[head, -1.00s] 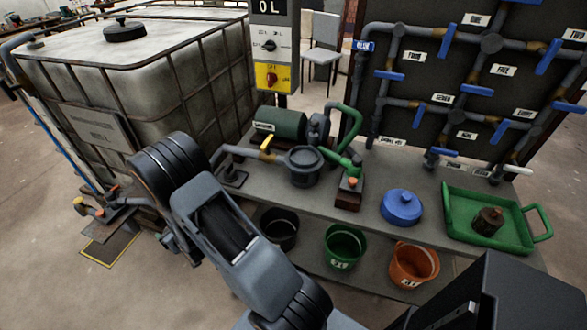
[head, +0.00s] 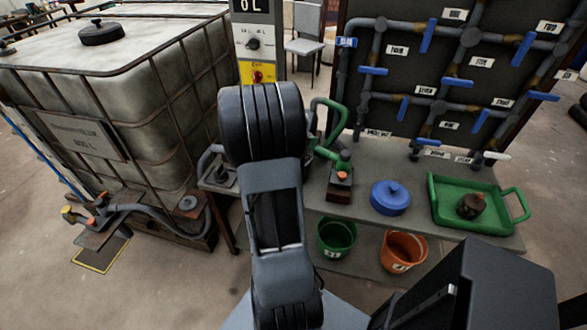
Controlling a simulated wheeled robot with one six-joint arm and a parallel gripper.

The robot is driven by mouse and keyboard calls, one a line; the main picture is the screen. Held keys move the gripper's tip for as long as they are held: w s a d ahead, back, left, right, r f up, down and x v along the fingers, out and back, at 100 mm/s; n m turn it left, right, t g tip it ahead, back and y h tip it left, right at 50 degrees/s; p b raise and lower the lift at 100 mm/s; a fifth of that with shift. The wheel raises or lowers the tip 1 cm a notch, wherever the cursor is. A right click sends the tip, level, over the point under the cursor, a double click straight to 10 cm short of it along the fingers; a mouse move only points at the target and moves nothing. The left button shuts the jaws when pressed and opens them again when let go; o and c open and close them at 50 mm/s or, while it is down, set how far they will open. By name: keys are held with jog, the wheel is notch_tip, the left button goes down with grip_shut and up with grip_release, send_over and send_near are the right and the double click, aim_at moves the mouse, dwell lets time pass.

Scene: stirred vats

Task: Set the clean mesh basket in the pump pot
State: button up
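My arm stands upright in the middle of the head view, and my gripper is not in view. The pump pot is hidden behind my arm; only the green pipe (head: 333,112) beside it and the grey pipe to its left show. A small dark brown, round, knob-topped thing (head: 471,206) sits in the green tray (head: 440,215) at the right of the bench. It may be a mesh basket, but it is too small to tell whether it is one or is clean. No other mesh basket can be made out.
A blue lidded tub (head: 390,197) stands on the grey bench (head: 345,215). A green bucket (head: 337,240) and an orange bucket (head: 403,252) stand below. A valve panel (head: 400,100) rises behind. A caged tank (head: 120,95) and its hose (head: 155,209) are at left.

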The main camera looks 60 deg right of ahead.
aim_at(312, 135)
jog(key=s, duration=0.1)
jog(key=s+m+g, duration=0.1)
jog(key=s+r, duration=0.1)
jog(key=shift+s+d+r+g, duration=0.1)
jog(key=shift+s+d+g, duration=0.1)
jog(key=shift+d+g, duration=0.15)
jog(key=shift+s+d+m+y, duration=0.1)
jog(key=shift+d+m+y, duration=0.2)
jog(key=shift+m, duration=0.1)
jog(key=w+d+f, duration=0.3)
jog(key=w+f, duration=0.2)
jog(key=f, duration=0.1)
jog(key=w+d+f, duration=0.3)
jog(key=w+f, duration=0.3)
jog(key=shift+w+d+f+p, duration=0.2)
jog(key=shift+d+f+p, duration=0.05)
jog(key=shift+f+p, duration=0.1)
jog(key=shift+f, duration=0.15)
jog(key=shift+f, duration=0.5)
jog(key=o, duration=0.7)
